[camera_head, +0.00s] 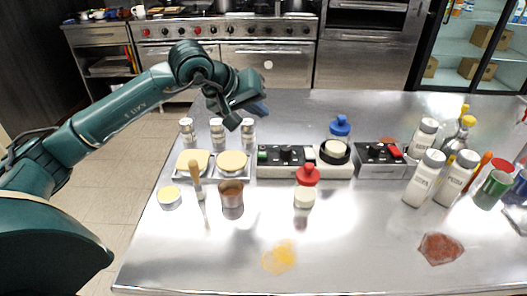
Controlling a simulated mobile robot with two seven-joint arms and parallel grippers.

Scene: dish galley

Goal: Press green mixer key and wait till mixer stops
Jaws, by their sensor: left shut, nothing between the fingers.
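The mixer (301,172) is a low pale unit on the steel counter, with a dark control panel at its left and centre. A green key (262,156) sits at the panel's left end, with black knobs to its right. I cannot tell whether the mixer is running. My left gripper (245,114) is shut and empty, above and behind the green key, apart from the panel. My right gripper is out of view.
Several small jars (217,128) stand behind the pale-lidded tubs. A second unit (380,172) with a red key is at right, beside white bottles (424,180). The front counter has two spills.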

